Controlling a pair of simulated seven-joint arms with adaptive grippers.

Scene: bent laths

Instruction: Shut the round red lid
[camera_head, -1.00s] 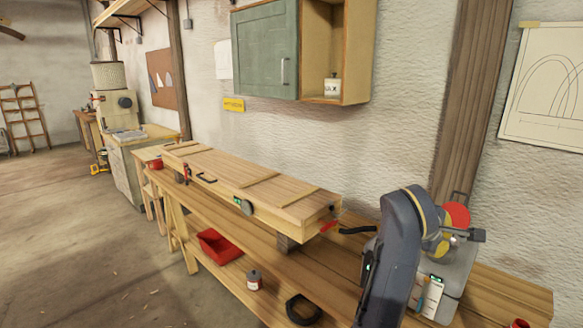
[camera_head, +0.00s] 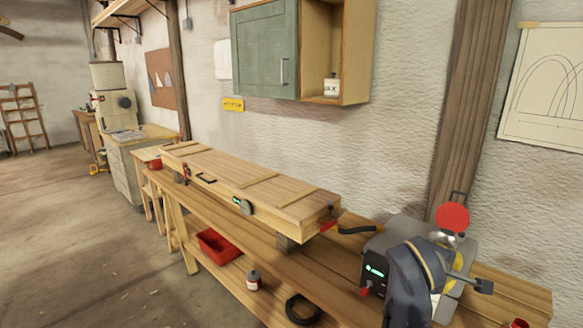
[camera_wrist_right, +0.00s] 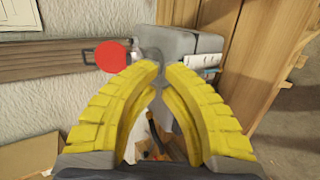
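The round red lid (camera_head: 453,217) stands up on edge, flat face towards me, above a shiny metal neck (camera_head: 450,240) on a grey box-shaped machine (camera_head: 378,258). In the right wrist view the lid (camera_wrist_right: 113,56) is left of my fingertips, apart from them in the picture. My right gripper (camera_head: 457,270) is in front of the machine, below the lid, and partly hidden by my dark wrist. In the right wrist view its yellow fingers (camera_wrist_right: 162,68) lean together with only a narrow gap at the tips, and nothing shows held. My left gripper is not in view.
A long wooden box (camera_head: 245,185) lies on the bench left of the machine. A black-handled tool (camera_head: 355,230) lies between them. A red bin (camera_head: 215,245), a small bottle (camera_head: 254,280) and a black ring-shaped thing (camera_head: 303,309) are lower down. A timber post (camera_head: 465,110) rises behind the lid.

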